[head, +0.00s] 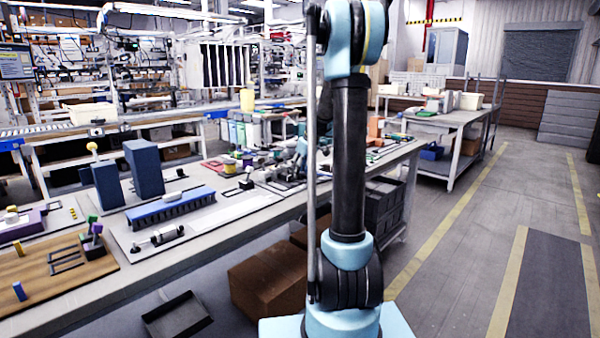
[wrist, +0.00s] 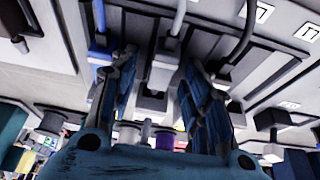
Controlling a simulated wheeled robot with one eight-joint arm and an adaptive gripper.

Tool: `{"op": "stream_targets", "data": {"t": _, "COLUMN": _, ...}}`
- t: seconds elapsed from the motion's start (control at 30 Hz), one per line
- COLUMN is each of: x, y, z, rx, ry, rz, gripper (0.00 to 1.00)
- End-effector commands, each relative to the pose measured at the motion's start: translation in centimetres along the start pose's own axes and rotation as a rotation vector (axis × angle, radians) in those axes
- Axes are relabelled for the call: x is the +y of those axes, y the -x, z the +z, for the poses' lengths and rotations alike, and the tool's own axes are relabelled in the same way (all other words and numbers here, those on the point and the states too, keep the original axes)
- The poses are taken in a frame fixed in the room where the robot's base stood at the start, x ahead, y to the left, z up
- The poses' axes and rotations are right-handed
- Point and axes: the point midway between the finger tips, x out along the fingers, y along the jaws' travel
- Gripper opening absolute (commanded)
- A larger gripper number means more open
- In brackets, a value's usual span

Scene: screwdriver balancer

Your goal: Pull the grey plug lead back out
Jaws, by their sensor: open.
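In the wrist view my gripper (wrist: 158,62) is open, with one dark blue finger on each side of a light grey plug (wrist: 161,74). A grey lead (wrist: 178,18) runs up from this plug. The fingers stand apart, and I cannot tell whether either touches the plug. The plug's lower end is partly hidden in shadow. In the head view I cannot make out the gripper or the plug clearly, as my arm crosses the middle of the picture.
A blue lead (wrist: 99,16) stands close left of the fingers, and a black lead (wrist: 246,38) curves close on the right. In the head view a long workbench (head: 230,232) carries blue blocks (head: 143,168) and small fixtures. Open floor (head: 450,225) lies to the right.

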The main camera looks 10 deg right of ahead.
Motion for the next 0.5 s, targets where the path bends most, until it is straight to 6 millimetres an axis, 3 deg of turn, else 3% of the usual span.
{"op": "stream_targets", "data": {"t": 0.27, "x": -0.01, "y": -0.12, "z": 0.00, "rx": 0.000, "ry": 0.000, "rz": 0.000, "gripper": 0.43}}
{"op": "stream_targets", "data": {"t": 0.43, "x": -0.02, "y": -0.13, "z": 0.00, "rx": 0.000, "ry": 0.000, "rz": 0.000, "gripper": 0.05}}
{"op": "stream_targets", "data": {"t": 0.5, "x": -0.02, "y": -0.13, "z": 0.00, "rx": 0.000, "ry": 0.000, "rz": 0.000, "gripper": 0.00}}
